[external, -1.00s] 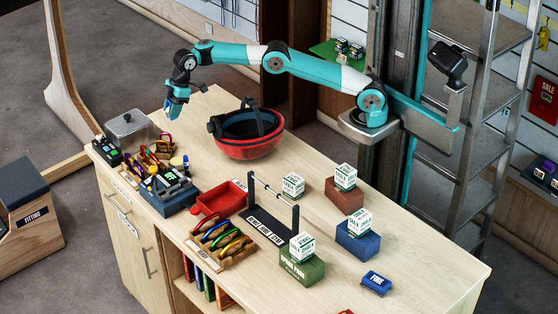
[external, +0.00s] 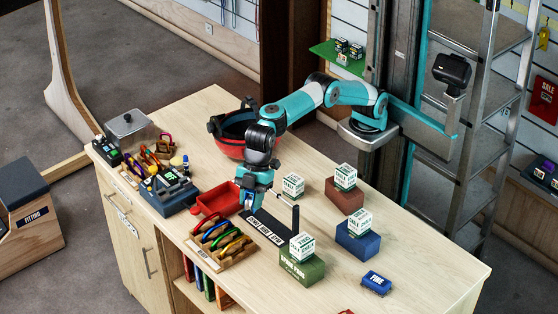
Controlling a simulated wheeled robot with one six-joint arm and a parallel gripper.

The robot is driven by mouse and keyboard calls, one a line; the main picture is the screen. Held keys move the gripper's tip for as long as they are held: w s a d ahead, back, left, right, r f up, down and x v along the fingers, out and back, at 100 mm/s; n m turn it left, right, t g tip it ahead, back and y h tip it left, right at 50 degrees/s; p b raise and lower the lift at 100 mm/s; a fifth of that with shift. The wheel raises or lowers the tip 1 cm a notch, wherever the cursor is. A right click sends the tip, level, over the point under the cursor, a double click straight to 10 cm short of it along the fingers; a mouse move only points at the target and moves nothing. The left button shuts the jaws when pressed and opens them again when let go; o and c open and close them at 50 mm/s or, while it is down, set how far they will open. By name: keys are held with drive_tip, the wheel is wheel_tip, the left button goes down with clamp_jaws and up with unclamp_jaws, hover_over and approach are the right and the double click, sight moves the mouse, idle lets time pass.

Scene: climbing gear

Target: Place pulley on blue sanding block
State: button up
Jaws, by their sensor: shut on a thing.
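The blue sanding block (external: 376,283), marked "FINE", lies on the bench top toward its front right edge, with nothing on it. My gripper (external: 249,207) points down over the middle of the bench, by the left end of a black rack. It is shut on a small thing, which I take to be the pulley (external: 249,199). Only a small blue patch of it shows between the fingers, so its shape is hidden. My gripper is well to the left of and behind the blue sanding block.
The black rack (external: 264,228) has upright posts and a bar. White boxes stand on a green block (external: 302,268), a blue block (external: 357,240) and a red block (external: 345,196). A red tray (external: 215,201) and a wooden carabiner holder (external: 224,246) lie left. A red helmet (external: 231,147) sits behind.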

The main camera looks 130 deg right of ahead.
drive_tip(key=s+a+n+b, duration=0.1)
drive_tip(key=s+a, duration=0.3)
drive_tip(key=a, duration=0.5)
drive_tip(key=s+a+n, duration=0.1)
drive_tip(key=s+a, duration=0.4)
drive_tip(key=a, duration=0.5)
drive_tip(key=n+y, duration=0.1)
drive_tip(key=n, duration=0.1)
hover_over(377, 283)
drive_tip(key=s+d, duration=0.1)
drive_tip(key=shift+g, duration=0.4)
wheel_tip(377, 283, down, 14)
drive_tip(key=shift+s+r+p, duration=0.1)
drive_tip(key=shift+p, duration=0.25)
drive_tip(key=shift+f+p, duration=0.45)
drive_tip(key=shift+f, duration=2.1)
drive_tip(key=shift+f, duration=0.15)
drive_tip(key=o, duration=0.5)
drive_tip(key=shift+f, duration=0.1)
drive_tip(key=o, duration=0.4)
drive_tip(key=shift+o, duration=0.2)
